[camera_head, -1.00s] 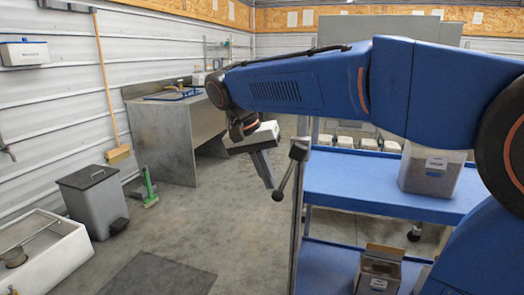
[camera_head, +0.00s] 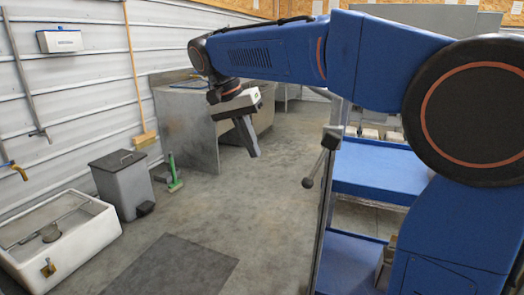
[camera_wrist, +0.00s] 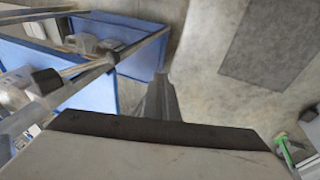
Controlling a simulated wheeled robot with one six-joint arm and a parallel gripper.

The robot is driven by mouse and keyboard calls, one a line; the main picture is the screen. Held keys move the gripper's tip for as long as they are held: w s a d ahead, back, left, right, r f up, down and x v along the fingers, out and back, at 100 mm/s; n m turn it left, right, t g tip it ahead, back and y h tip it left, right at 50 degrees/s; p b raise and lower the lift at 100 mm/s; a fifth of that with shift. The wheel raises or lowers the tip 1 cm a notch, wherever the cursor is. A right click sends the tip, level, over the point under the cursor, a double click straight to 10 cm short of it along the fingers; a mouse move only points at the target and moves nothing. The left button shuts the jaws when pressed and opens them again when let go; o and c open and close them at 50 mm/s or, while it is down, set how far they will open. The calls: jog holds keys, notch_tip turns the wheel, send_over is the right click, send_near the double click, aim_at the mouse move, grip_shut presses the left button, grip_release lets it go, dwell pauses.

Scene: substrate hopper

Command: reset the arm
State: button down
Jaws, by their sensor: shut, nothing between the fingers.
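My gripper (camera_head: 247,137) hangs at the end of my blue arm, left of the blue cart, with its fingers pointing down over open floor. The fingers are shut with nothing between them. In the wrist view the closed grey fingers (camera_wrist: 161,98) point away over the concrete floor. My arm stretches across the upper part of the head view and hides part of the cart and the back of the room.
A blue cart (camera_head: 375,172) with a lever knob stands close right of my gripper. A metal counter (camera_head: 185,130), a grey pedal bin (camera_head: 123,185), a green brush (camera_head: 174,175) and a white basin (camera_head: 65,245) stand left. A dark mat (camera_head: 172,268) lies on the floor.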

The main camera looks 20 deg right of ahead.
dwell(0.3)
jog(key=s+d+f+n+t+y, duration=0.2)
jog(key=s+d+f+n, duration=0.1)
jog(key=s+d+f, duration=0.4)
jog(key=s+d+f+n+t+y, duration=0.2)
jog(key=s+d+f, duration=0.5)
jog(key=s+f, duration=0.6)
jog(key=s+n+t, duration=0.1)
jog(key=s+n, duration=0.1)
jog(key=s, duration=0.3)
jog(key=shift+s+d+f, duration=0.2)
jog(key=shift+s+f, duration=0.05)
